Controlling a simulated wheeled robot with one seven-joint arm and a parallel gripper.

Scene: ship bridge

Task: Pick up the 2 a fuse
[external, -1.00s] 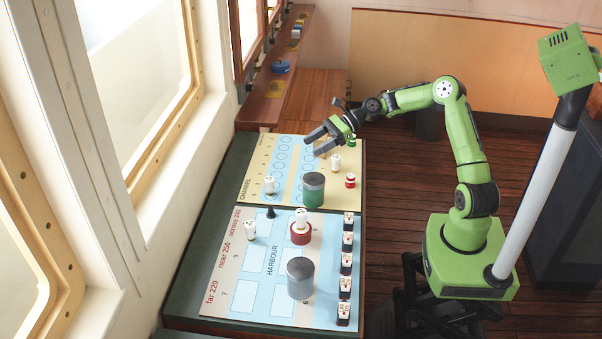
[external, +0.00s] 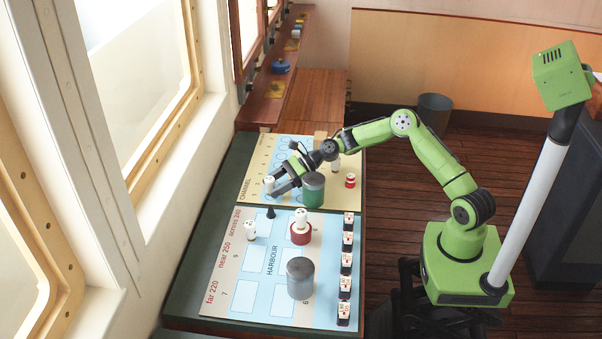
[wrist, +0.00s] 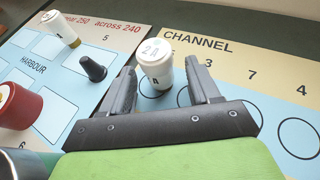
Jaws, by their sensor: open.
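The 2 a fuse (wrist: 155,65) is a white cylinder with a rounded cap marked "2 A". It stands upright on the CHANNEL sheet near a printed circle. In the external view the fuse (external: 269,184) is at the left side of that sheet. My gripper (wrist: 160,80) is open, and in the wrist view its two fingers lie on either side of the fuse, which appears between the fingertips. In the external view my gripper (external: 274,182) is low beside the fuse. I cannot tell whether a finger touches it.
A green cylinder with a grey top (external: 313,192) stands close to the right of my gripper. A black cone (wrist: 93,68) and another white fuse (wrist: 60,28) stand on the HARBOUR sheet. A red round piece (external: 301,234) carries a white fuse. A grey-topped cylinder (external: 300,278) stands nearer.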

